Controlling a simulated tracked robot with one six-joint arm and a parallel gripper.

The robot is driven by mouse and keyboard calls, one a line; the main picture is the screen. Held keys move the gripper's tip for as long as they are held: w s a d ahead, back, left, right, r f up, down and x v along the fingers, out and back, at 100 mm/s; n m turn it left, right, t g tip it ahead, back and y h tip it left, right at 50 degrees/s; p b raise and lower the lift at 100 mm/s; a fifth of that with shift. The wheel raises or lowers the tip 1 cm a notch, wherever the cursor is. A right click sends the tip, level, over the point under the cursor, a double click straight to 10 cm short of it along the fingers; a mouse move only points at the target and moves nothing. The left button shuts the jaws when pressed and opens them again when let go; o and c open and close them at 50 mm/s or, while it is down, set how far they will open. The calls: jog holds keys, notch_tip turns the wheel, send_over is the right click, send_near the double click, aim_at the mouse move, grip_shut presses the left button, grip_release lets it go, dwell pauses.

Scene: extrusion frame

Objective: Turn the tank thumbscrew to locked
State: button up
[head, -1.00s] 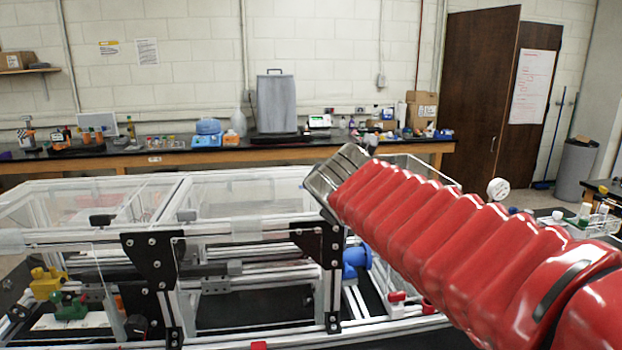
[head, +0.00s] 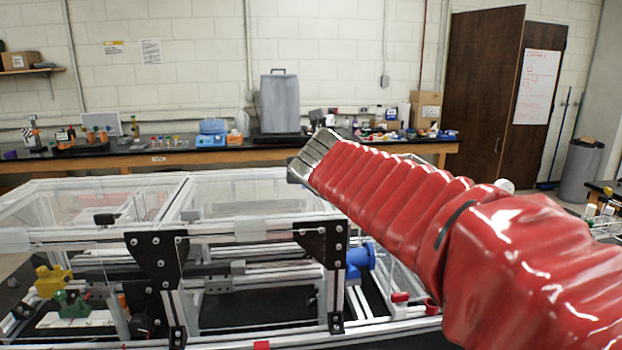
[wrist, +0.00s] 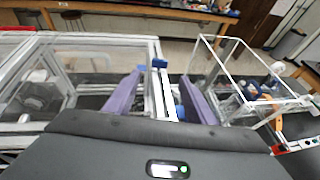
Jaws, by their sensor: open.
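My gripper (wrist: 161,76) is open in the wrist view, its two purple fingers apart and nothing held between them. A small blue part (wrist: 159,63) shows between and beyond the fingertips, at the top of the pale frame rails; I cannot tell whether it is the tank thumbscrew. In the head view my red-sleeved arm reaches up and left over the extrusion frame (head: 215,236), and the fingers are not clearly visible. A blue cylindrical part (head: 359,258) sits behind the frame's black corner plate, partly hidden. No thumbscrew marking or turn position is readable.
Clear panels and rails of the frame fill the left of the wrist view. A clear open box (wrist: 245,80) stands at its right. Yellow (head: 52,281) and green (head: 70,303) parts lie at the frame's lower left. A cluttered bench (head: 150,158) runs along the back wall.

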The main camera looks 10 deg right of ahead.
jog(key=x, duration=1.3)
jog(key=shift+a, duration=0.15)
jog(key=c, duration=1)
